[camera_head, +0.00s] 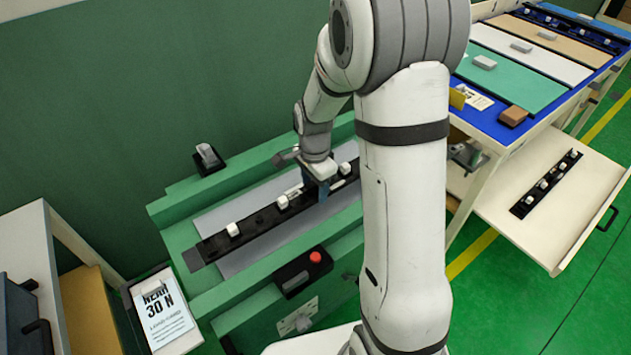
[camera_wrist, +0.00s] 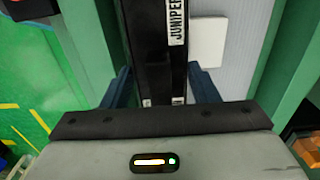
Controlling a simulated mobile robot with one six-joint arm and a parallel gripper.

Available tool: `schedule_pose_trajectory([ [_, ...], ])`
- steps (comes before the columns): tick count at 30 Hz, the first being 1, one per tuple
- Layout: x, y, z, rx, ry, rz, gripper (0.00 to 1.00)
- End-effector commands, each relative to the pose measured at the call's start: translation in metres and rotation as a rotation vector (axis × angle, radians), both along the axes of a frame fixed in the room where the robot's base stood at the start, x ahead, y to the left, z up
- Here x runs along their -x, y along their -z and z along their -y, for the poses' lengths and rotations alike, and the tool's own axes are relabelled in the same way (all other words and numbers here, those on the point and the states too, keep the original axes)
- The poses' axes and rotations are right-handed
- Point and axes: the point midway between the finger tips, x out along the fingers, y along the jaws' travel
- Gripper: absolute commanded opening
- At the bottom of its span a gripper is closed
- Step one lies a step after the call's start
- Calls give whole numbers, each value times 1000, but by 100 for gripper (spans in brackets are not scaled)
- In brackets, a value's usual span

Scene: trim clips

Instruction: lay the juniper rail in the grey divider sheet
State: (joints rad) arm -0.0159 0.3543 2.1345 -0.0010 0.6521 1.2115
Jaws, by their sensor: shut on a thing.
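The juniper rail is a long black strip with white clips, running diagonally over the green bench in the head view (camera_head: 260,221). In the wrist view the rail (camera_wrist: 151,45) shows its JUNIPER label and passes between my blue fingers. My gripper (camera_head: 320,186) is shut on it beyond its middle. A grey sheet (camera_head: 216,217) lies under the rail on the bench; whether the rail touches it I cannot tell. A pale grey-white sheet (camera_head: 522,55) lies on the blue table between teal and tan sheets. I cannot tell which is the divider sheet.
The green bench (camera_head: 180,203) has raised edges and a red-button box (camera_head: 305,270) in front. A similar clipped rail (camera_head: 547,183) lies in the open drawer (camera_head: 575,215) at right. A brown block (camera_head: 513,116) sits on the blue table's near corner. A "30 N" card (camera_head: 163,312) stands lower left.

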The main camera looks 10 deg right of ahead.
Motion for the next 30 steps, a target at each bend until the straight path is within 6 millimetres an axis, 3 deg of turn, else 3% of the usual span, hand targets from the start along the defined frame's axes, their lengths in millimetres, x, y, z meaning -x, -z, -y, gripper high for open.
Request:
schedule_pose_trajectory([
  [1,0,11,0,0,1,0,22],
  [15,0,66,1,0,2,-1,22],
  [29,2,80,2,0,3,-6,22],
  [30,2,81,2,1,3,-7,55],
])
